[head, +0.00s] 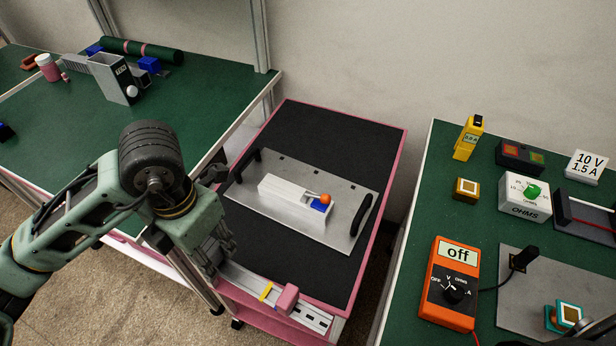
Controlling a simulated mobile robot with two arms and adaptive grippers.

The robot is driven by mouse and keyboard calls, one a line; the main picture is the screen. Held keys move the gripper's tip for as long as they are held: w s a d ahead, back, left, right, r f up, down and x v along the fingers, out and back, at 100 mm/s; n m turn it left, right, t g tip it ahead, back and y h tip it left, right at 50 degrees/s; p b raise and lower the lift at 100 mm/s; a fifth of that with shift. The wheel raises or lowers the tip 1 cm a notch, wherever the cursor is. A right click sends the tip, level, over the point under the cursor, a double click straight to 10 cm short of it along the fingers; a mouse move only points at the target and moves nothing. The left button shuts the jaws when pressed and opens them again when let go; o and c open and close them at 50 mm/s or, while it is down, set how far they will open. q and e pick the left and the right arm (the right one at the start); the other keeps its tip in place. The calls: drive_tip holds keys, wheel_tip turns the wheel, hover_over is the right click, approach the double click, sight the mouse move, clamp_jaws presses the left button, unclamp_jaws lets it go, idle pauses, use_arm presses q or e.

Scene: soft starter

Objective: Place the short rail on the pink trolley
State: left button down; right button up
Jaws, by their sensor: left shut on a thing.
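The pink trolley (391,126) stands in the middle of the head view, with pink edges and a dark mat on top. The short rail (313,319) is a slotted grey metal strip with a yellow piece (266,292) and a pink block (287,299) on it. It lies across the trolley's near edge in the picture; I cannot tell whether it touches the trolley. My left gripper (217,262) is shut on the rail's left end and hides that end. My right gripper is not in view.
A grey plate (340,190) with black handles and a white box (290,202) fills the trolley's middle. Dark mat is clear behind and in front of the plate. Green tables with an orange meter (450,280) and a grey holder (112,78) flank the trolley.

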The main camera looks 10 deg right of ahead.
use_arm(q)
drive_tip(key=shift+d+n, duration=0.15)
drive_tip(key=shift+n, duration=0.45)
drive_tip(key=w+f, duration=0.2)
drive_tip(key=w, duration=0.2)
drive_tip(key=w+f+p, duration=0.1)
drive_tip(key=w+f, duration=0.1)
drive_tip(key=w, duration=0.1)
drive_tip(key=w+d+f+p, duration=0.1)
drive_tip(key=w+f, duration=0.2)
drive_tip(key=w, duration=0.1)
drive_tip(key=shift+w, duration=0.3)
wheel_tip(320, 180, down, 4)
drive_tip(key=shift+r+p, duration=0.15)
drive_tip(key=shift+p, duration=0.75)
drive_tip(key=shift+f, duration=0.35)
drive_tip(key=c, duration=1.1)
unclamp_jaws()
drive_tip(key=shift+r, duration=0.1)
